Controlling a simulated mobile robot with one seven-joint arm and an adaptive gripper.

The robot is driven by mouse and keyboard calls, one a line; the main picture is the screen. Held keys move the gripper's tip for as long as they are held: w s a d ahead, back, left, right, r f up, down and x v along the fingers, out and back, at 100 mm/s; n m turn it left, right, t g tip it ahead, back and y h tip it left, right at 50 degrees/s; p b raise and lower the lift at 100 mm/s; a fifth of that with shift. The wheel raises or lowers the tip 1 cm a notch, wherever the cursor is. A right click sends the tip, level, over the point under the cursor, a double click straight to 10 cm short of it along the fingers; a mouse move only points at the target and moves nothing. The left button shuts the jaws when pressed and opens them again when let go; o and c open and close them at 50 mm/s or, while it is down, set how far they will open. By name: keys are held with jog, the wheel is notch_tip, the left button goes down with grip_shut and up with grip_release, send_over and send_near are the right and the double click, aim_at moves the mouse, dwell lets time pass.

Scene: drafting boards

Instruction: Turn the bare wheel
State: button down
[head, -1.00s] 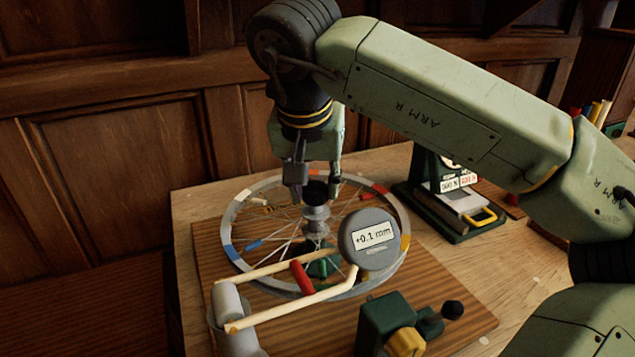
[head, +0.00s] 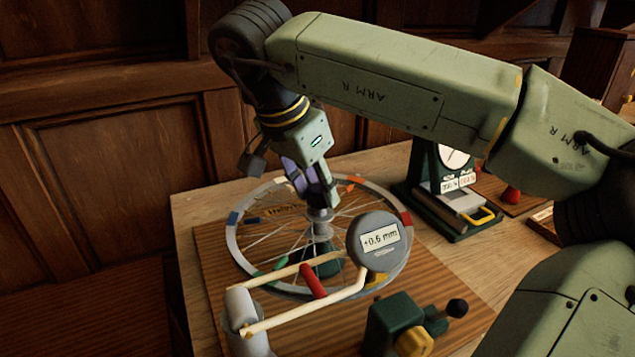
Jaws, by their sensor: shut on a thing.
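The bare wheel (head: 231,243) lies flat on a stand, with thin spokes and coloured patches around its rim, including red, blue, white and green. My gripper (head: 320,207) reaches down from above at the wheel's centre. It is shut on the upper end of the hub (head: 321,230), and the fingers hide part of it. A round grey gauge (head: 376,242) reading +0.6 mm stands over the near right rim.
A green block with a yellow knob (head: 397,318) stands at the front. A green dial device (head: 425,175) stands behind right.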

jog(key=shift+m, duration=0.4)
jog(key=c, duration=1.1)
grip_release()
jog(key=shift+r, duration=0.1)
jog(key=shift+a+r, duration=0.15)
jog(key=shift+r, duration=0.15)
jog(key=s+a, duration=0.8)
jog(key=shift+s+a+r, duration=0.15)
jog(key=shift+s+a, duration=0.2)
